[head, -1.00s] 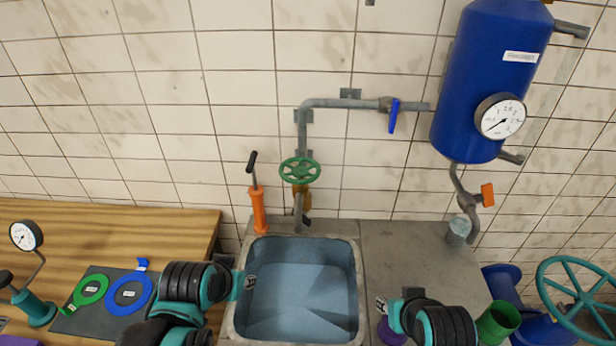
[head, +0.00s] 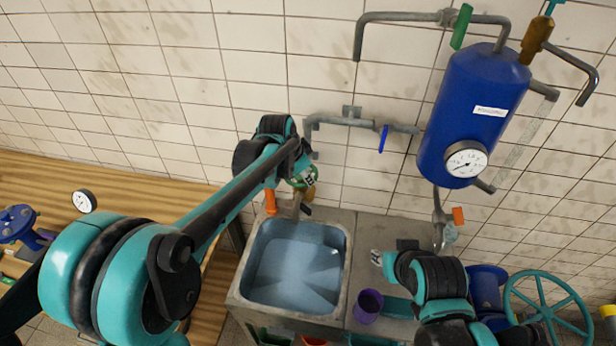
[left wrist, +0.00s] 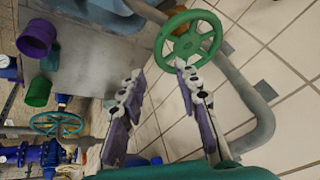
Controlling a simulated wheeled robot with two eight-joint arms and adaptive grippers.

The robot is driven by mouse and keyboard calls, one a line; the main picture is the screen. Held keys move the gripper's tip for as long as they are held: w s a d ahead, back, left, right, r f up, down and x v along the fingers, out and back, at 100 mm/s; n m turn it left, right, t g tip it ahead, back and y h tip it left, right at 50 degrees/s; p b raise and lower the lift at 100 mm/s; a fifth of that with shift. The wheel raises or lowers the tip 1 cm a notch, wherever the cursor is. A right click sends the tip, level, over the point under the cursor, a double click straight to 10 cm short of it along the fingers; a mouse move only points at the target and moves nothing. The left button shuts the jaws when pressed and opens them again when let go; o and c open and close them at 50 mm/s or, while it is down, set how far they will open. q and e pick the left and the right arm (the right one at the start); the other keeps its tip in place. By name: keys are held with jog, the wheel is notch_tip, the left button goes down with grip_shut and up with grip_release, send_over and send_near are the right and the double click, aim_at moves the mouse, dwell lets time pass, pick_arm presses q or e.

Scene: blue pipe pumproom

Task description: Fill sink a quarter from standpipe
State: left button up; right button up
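The sink (head: 345,262) is in the middle of the head view; its inside looks pale blue, and I cannot tell a water level. The standpipe's spout (head: 296,204) points down over its back edge. The green handwheel (head: 292,183) above the spout is partly hidden by my left gripper (head: 303,176). In the left wrist view the handwheel (left wrist: 187,40) is just beyond the fingertips of my left gripper (left wrist: 160,73), which are spread apart with nothing between them. My right gripper (head: 378,258) is low, right of the sink; its finger opening is unclear.
The wall pipe has a blue lever (head: 383,138) and leads to a blue tank (head: 475,110) with a gauge. A purple cup (head: 367,306) stands right of the sink. An orange hand pump (head: 270,202) is partly hidden behind my left arm. A teal wheel (head: 555,300) is at right.

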pick_arm(q)
jog(key=x, duration=0.5)
jog(key=shift+d, duration=0.1)
jog(key=shift+c, duration=0.3)
grip_shut()
